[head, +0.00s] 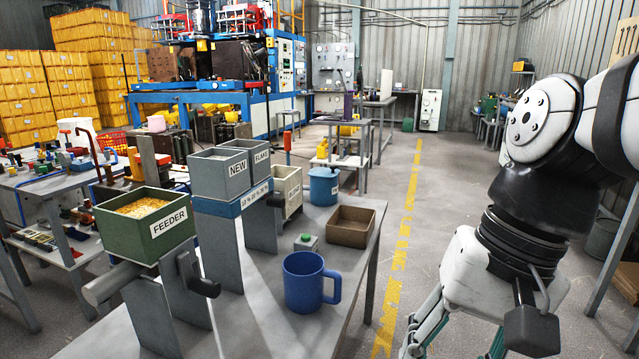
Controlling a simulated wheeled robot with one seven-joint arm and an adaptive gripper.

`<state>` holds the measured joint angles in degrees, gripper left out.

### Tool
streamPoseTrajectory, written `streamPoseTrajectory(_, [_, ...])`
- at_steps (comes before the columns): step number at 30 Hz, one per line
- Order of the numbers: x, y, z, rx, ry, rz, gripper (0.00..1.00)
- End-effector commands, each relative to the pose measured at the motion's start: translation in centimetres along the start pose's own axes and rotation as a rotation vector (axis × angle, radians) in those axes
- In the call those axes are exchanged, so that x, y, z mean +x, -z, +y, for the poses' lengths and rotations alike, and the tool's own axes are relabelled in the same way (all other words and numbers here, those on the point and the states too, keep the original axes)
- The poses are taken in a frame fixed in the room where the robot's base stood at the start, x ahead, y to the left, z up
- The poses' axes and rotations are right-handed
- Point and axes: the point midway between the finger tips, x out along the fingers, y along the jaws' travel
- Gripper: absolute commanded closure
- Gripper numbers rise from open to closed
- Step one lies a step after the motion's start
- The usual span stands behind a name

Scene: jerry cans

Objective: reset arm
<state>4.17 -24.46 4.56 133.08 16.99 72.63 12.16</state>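My arm comes in from the right edge and bends down. My gripper (458,338) hangs at the bottom right, over the floor and to the right of the table (335,285). Its white and teal fingers run off the bottom edge, so their tips are hidden and I cannot tell whether it is open or shut. Nothing held shows in the visible part. It is apart from the blue mug (304,284) on the table.
The table holds a green FEEDER bin (145,233), grey NEW (217,176) and FLAKE (250,158) bins, a brown tray (350,228) and a blue pot (323,187). Clear floor with a yellow line (402,245) lies between table and arm.

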Motion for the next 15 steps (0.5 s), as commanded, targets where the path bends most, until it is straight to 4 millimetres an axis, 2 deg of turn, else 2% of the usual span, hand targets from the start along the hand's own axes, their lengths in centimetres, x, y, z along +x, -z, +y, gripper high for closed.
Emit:
streamPoseTrajectory(1, [0.0,-1.3,1.5,-0.040,-0.032,0.024,0.57])
streamPoseTrajectory(6, [0.5,-4.1,5.7,-0.157,-0.131,0.071,0.57])
streamPoseTrajectory(15, [1.3,-7.2,10.9,-0.298,-0.255,0.119,0.57])
